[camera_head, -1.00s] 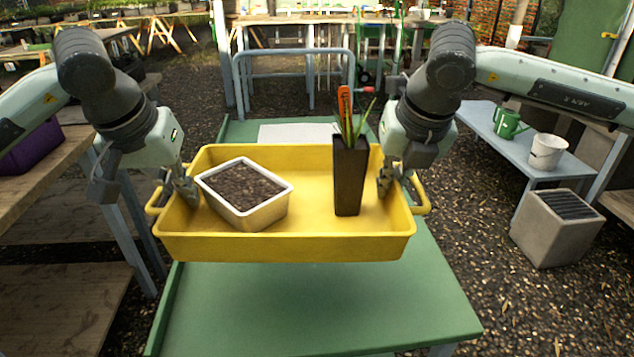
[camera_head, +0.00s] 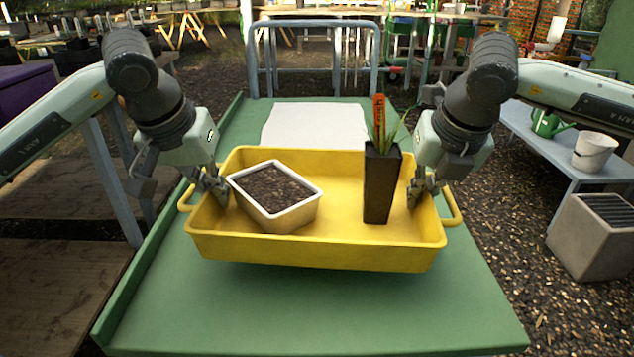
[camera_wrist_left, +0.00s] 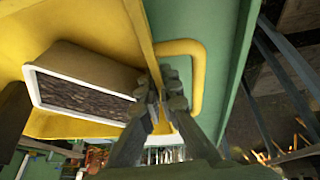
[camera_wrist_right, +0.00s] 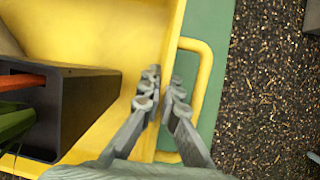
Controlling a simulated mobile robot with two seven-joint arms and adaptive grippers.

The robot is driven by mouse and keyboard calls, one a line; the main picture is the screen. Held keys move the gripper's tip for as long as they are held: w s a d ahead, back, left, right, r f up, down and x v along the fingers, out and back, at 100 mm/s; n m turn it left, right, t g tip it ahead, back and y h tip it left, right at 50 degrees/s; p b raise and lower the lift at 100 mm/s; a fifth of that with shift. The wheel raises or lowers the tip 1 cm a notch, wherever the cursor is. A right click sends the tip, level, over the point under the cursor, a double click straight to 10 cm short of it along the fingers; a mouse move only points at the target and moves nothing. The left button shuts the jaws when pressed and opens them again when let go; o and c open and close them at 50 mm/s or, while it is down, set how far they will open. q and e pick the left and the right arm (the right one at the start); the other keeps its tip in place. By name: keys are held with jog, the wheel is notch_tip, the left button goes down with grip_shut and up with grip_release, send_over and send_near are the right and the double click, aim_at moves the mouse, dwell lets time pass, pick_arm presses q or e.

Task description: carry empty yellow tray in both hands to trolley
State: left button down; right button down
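The yellow tray (camera_head: 320,256) is level over the green trolley top (camera_head: 370,310); I cannot tell whether it touches. It is not empty: a white-rimmed pot of dark soil (camera_head: 275,197) stands in its left half and a tall dark pot with a green plant and orange label (camera_head: 380,185) in its right half. My left gripper (camera_head: 215,190) is shut on the tray's left wall by the handle; the left wrist view shows its fingers (camera_wrist_left: 160,95) astride the wall. My right gripper (camera_head: 425,190) is shut on the right wall, its fingers (camera_wrist_right: 160,90) astride it too.
A white sheet (camera_head: 315,124) lies on the trolley behind the tray, before a grey-blue push rail (camera_head: 315,58). A bench with a white bucket (camera_head: 597,151) and a grey planter (camera_head: 595,235) stand right. Wooden shelving (camera_head: 60,280) is close left.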

aim_at(220, 218)
pick_arm(q)
jog(key=shift+a, duration=0.1)
pick_arm(e)
jog(key=shift+d+f, duration=0.1)
jog(key=shift+d, duration=0.05)
pick_arm(q)
jog(key=shift+f, duration=0.3)
pick_arm(e)
jog(key=shift+f, duration=0.25)
